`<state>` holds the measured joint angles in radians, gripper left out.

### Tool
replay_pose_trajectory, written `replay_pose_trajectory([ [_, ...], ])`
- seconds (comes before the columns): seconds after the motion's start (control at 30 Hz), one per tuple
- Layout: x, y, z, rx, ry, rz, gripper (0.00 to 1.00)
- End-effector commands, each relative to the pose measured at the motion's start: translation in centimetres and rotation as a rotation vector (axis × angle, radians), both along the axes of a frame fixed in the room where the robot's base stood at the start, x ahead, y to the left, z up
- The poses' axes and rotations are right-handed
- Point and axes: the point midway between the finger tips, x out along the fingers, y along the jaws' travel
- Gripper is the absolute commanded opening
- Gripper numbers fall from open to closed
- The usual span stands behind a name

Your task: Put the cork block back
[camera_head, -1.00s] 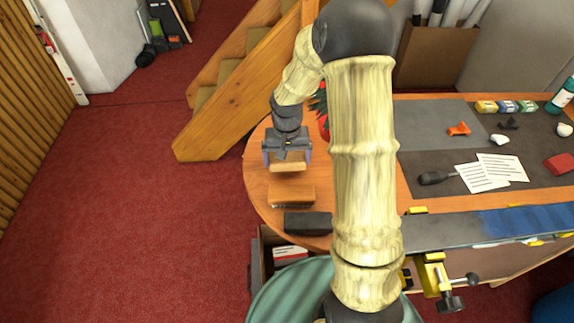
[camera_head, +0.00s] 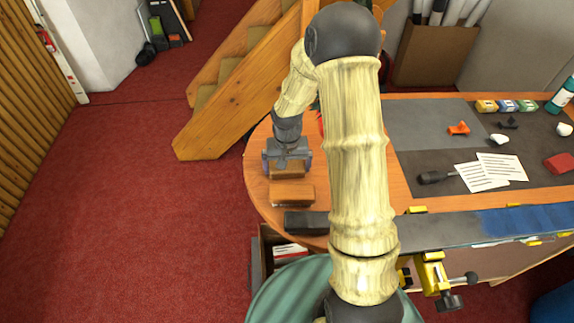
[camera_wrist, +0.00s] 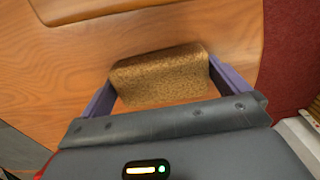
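The cork block (camera_head: 288,170) is a brown speckled block at the left end of the wooden table, just behind another wooden block. In the wrist view the cork block (camera_wrist: 160,76) lies between the two purple fingers, with an end against each fingertip. My gripper (camera_head: 288,160) is shut on it and points down, close over the tabletop. I cannot tell whether the block's underside touches the table.
The wooden block (camera_head: 292,192) lies just in front, and a dark block (camera_head: 306,222) lies nearer the table's edge. The table's rounded left edge (camera_head: 250,172) is close by, with red carpet beyond. Wooden stairs (camera_head: 235,105) rise behind. Papers (camera_head: 490,172) and tools lie at right.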

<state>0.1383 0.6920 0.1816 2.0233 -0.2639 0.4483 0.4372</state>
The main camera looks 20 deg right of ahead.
Motion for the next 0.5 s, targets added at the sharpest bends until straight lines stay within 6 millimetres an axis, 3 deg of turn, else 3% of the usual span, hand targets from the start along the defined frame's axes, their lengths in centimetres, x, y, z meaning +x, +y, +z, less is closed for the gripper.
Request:
replay_pose_trajectory([
  [0.27,0.1,0.0,1.0,-0.001,-0.004,0.0,1.0],
  [0.5,0.2,-0.1,4.9,-0.001,-0.007,-0.001,1.0],
])
